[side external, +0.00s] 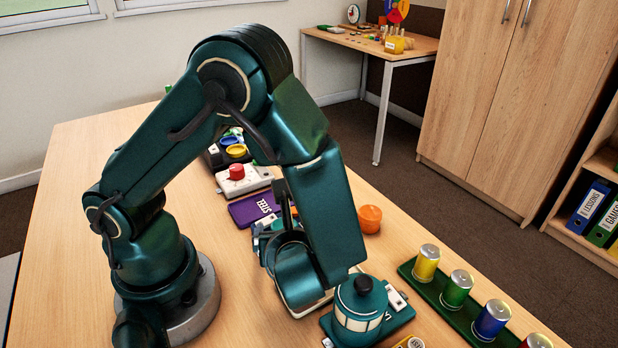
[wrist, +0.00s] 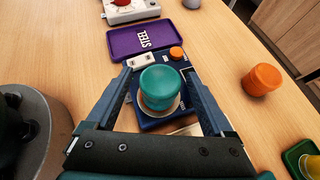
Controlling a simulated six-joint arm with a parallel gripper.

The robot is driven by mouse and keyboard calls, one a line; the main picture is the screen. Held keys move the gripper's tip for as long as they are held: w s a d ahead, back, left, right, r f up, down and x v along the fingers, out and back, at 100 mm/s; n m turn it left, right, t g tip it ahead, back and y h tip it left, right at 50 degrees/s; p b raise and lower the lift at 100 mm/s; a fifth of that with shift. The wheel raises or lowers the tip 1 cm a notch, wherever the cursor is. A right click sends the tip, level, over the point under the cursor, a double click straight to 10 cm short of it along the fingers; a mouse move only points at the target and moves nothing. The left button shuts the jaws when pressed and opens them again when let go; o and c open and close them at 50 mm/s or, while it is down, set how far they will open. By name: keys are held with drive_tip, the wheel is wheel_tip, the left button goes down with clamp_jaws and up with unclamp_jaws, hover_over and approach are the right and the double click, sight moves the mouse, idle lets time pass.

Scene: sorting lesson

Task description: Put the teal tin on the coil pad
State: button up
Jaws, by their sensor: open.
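In the wrist view the teal tin (wrist: 161,80), a short cylinder with a rounded lid, stands upright between the fingers of my gripper (wrist: 157,75). The fingers are open, one on each side, with a gap showing around the tin. Beneath the tin are a pale round disc and a dark blue base (wrist: 147,123) with an orange knob; this looks like the coil pad. The tin appears to rest on the disc, whose face is mostly covered. In the side view my arm hides most of this spot.
A purple tray (wrist: 143,39) marked STEEL and a white box with a red knob (side external: 236,172) lie beyond. An orange cup (side external: 370,219) stands to the right. Nearer are a teal lantern-like pot (side external: 360,306) and a green tray (side external: 405,270) of several cans. Table is clear around the cup.

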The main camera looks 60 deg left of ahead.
drive_tip(key=shift+r, duration=0.15)
drive_tip(key=v, duration=1)
drive_tip(key=shift+s+d+r, duration=0.1)
drive_tip(key=shift+d+r, duration=0.05)
drive_tip(key=shift+d, duration=0.15)
drive_tip(key=shift+s+d+r, duration=0.2)
drive_tip(key=shift+d+r, duration=0.15)
drive_tip(key=shift+a+r+n+g, duration=0.2)
drive_tip(key=shift+n+g, duration=0.1)
drive_tip(key=shift+n, duration=0.2)
drive_tip(key=a+r+n+t+h, duration=0.1)
drive_tip(key=n+h, duration=0.4)
drive_tip(key=n, duration=0.6)
drive_tip(key=a+r+n+t+h, duration=0.1)
drive_tip(key=a+r+n+h, duration=0.2)
drive_tip(key=n, duration=0.7)
drive_tip(key=r+h, duration=0.2)
drive_tip(key=shift+s+a+n+h, duration=0.2)
drive_tip(key=shift+a+n+h, duration=0.2)
